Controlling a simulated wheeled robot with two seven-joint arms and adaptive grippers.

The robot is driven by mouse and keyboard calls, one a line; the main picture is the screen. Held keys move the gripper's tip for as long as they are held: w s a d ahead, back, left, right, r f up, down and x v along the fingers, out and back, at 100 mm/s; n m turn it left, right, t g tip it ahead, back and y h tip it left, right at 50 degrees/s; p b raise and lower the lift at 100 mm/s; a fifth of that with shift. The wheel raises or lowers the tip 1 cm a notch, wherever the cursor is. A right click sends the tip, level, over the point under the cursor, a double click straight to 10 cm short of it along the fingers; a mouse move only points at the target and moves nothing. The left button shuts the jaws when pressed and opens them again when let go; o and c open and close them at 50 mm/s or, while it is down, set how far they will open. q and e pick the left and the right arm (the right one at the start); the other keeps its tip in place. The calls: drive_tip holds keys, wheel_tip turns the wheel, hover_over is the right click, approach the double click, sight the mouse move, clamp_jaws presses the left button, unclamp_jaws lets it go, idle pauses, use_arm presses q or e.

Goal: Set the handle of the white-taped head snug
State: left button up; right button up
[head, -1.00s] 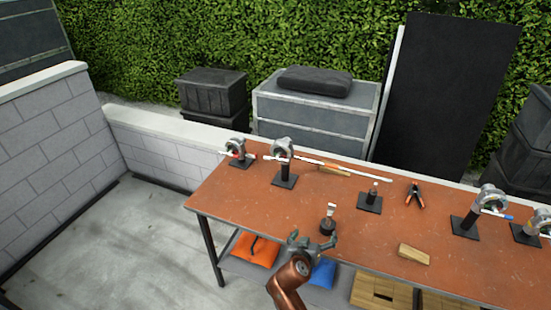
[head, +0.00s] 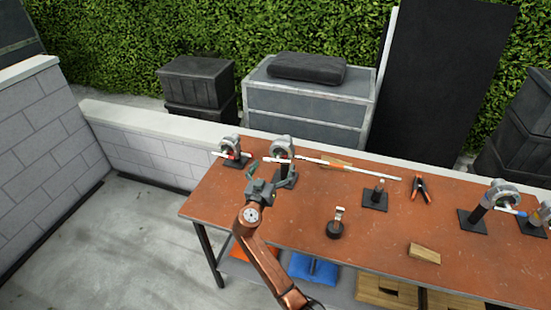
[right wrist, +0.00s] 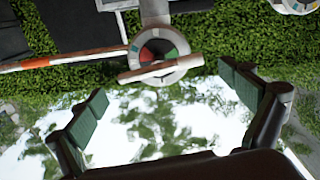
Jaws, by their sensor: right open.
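The white-taped head (head: 283,147) is a round grey grip head on a short black post, second from the left on the brown table (head: 300,215). Its pale handle (head: 276,160) sticks out sideways. In the right wrist view the head (right wrist: 158,50) appears upside down, with the handle (right wrist: 160,69) lying across its disc, slightly tilted. My right gripper (head: 267,172) is open and empty, just in front of this head and apart from it. In the right wrist view its fingers (right wrist: 163,105) stand wide, with the handle beyond the gap between them. My left gripper is not in view.
A red-handled head (head: 230,147) stands close on the left. A short black stand (head: 376,193), a clamp (head: 420,188), a wooden block (head: 424,253) and a blue-handled head (head: 500,193) stand farther right.

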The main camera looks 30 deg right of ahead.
sight(276, 160)
drive_tip(key=x, duration=0.2)
drive_tip(key=shift+w+d, duration=0.45)
drive_tip(key=shift+d, duration=0.1)
drive_tip(key=shift+w+d+f, duration=0.1)
drive_tip(key=shift+w+d, duration=0.05)
drive_tip(key=shift+w, duration=0.05)
drive_tip(key=c, duration=0.6)
drive_tip(key=shift+c, duration=0.7)
drive_tip(key=c, duration=0.3)
drive_tip(key=shift+c, duration=0.6)
drive_tip(key=n, duration=0.3)
drive_tip(key=shift+n, duration=0.3)
drive_tip(key=n+p, duration=0.1)
drive_tip(key=n, duration=0.2)
drive_tip(key=shift+n, duration=0.4)
drive_tip(key=n+p, duration=0.1)
drive_tip(key=n, duration=0.3)
drive_tip(key=shift+p, duration=0.4)
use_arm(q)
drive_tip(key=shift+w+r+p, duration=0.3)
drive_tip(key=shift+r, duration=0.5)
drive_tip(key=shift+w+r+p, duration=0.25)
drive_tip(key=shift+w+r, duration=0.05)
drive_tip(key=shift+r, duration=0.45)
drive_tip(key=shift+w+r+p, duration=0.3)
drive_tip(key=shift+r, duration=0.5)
use_arm(e)
drive_tip(key=shift+w+f+n, duration=0.1)
drive_tip(key=shift+f+n, duration=0.1)
drive_tip(key=shift+n, duration=1.8)
